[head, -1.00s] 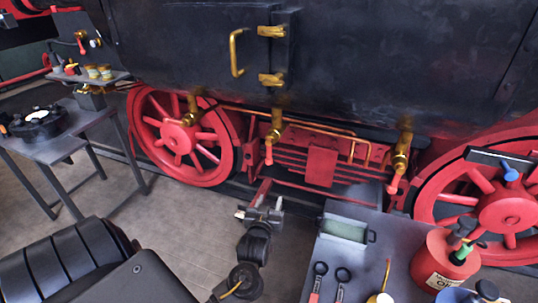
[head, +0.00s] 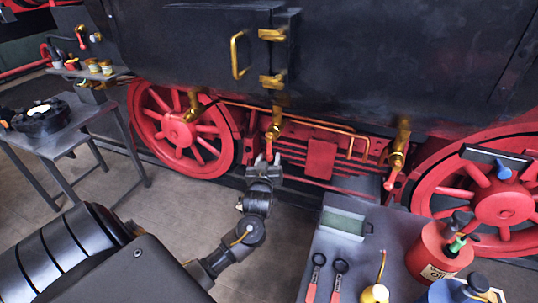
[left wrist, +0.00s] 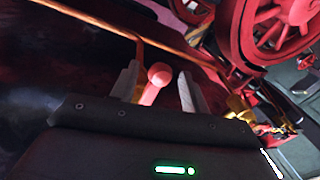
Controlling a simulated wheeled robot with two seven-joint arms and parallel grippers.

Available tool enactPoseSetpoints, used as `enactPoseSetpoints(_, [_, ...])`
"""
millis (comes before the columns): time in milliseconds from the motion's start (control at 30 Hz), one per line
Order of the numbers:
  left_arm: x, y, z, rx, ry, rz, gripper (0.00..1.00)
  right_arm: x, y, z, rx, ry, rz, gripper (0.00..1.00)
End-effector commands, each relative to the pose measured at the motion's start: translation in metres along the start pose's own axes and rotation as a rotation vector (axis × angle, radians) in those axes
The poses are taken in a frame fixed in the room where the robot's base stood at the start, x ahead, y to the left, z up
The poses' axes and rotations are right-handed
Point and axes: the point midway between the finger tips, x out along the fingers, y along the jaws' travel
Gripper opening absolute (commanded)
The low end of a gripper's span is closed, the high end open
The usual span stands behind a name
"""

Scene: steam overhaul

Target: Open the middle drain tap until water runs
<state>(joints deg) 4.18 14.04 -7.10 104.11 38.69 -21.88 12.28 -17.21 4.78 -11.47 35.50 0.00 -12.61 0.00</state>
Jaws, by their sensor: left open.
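The middle drain tap (head: 276,122) is brass and hangs below the black tank, with a red lever (head: 269,148) pointing down. No running water shows at it. My left gripper (head: 267,160) is open at the lower end of this lever. In the left wrist view the red lever's round knob (left wrist: 158,76) stands between the two open fingers (left wrist: 157,88), with gaps at both sides. Most of the tap body is hidden there. A left tap (head: 193,106) and a right tap (head: 397,155) hang on either side. My right gripper is not in view.
A grey bench (head: 300,262) at the lower right carries a green-lined tray (head: 343,224), two red-handled wrenches and a red oil can (head: 436,252). Red wheels flank the taps. A grey table (head: 58,148) stands at left. Floor left of my arm is clear.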

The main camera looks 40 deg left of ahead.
Motion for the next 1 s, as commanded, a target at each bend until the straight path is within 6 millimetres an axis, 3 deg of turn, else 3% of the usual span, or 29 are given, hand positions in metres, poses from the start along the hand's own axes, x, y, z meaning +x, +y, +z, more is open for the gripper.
enactPoseSetpoints(200, [0.016,0.000,-0.001,0.000,0.000,0.001,0.46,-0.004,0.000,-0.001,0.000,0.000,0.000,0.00])
enactPoseSetpoints(467, [0.017,0.000,0.000,-0.001,0.000,0.001,0.46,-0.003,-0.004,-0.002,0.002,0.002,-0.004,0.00])
enactPoseSetpoints(833, [0.017,0.000,0.000,0.000,0.000,0.001,0.00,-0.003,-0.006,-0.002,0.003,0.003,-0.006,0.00])
enactPoseSetpoints(1000, [0.017,0.000,0.000,0.000,0.000,0.001,0.00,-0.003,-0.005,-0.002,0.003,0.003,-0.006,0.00])
